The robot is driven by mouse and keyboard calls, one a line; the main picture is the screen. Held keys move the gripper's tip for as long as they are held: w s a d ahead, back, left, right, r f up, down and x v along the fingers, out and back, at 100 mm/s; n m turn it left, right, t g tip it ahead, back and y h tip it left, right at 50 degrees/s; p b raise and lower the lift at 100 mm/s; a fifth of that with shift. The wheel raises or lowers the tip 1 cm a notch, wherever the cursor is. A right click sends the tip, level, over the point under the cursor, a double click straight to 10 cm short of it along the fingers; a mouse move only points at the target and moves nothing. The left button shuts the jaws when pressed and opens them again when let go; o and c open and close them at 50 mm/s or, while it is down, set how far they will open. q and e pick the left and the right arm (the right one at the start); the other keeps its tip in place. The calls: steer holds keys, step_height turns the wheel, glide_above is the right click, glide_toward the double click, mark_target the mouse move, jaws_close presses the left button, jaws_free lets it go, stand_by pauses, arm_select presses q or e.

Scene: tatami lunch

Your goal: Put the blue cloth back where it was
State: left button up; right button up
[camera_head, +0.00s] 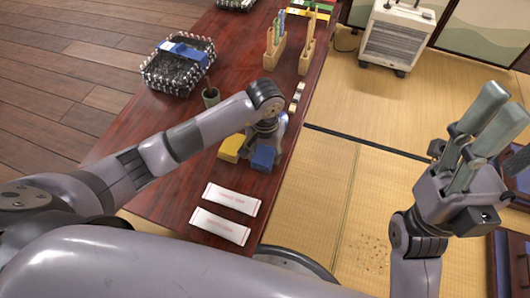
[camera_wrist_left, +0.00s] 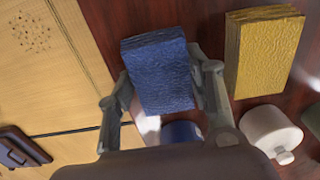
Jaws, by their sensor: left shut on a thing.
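The blue cloth (camera_head: 262,159) is a thick folded block near the right edge of the dark red table. My left gripper (camera_head: 268,132) is shut on it, with the fingers on two opposite sides in the left wrist view (camera_wrist_left: 160,72). The cloth's face shows there (camera_wrist_left: 158,62). A yellow folded cloth (camera_head: 230,147) lies just left of it in the head view and beside it in the left wrist view (camera_wrist_left: 262,52). Whether the blue cloth touches the table I cannot tell. My right gripper (camera_head: 500,105) is open and empty, raised over the floor at the right.
Two white packets (camera_head: 231,199) (camera_head: 220,226) lie near the table's front. A dark basket (camera_head: 178,75) with a blue band, a small cup (camera_head: 211,97) and wooden holders (camera_head: 274,52) stand farther back. In the left wrist view, a white pot (camera_wrist_left: 268,130) sits close to the cloths.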

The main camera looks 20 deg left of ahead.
arm_select(q)
steer(key=shift+f, duration=0.15)
steer(key=o, duration=1)
steer(key=shift+o, duration=0.2)
